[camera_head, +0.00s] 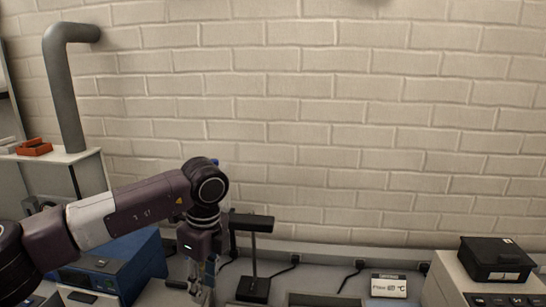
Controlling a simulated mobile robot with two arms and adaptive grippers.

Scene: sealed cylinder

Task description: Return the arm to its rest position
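My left arm comes in from the left, bends at its wrist joint and points down. My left gripper (203,292) hangs low over the bench, left of the black stand. Its fingers are small and dark, and I cannot tell whether they are apart or closed. No held object can be made out. My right arm and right gripper are not in view.
A blue box device (140,262) stands behind and below my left arm. A black stand (253,288) is just right of the gripper. A small white display (388,286) and a black box (497,259) on a light device are at right. A brick wall closes the back.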

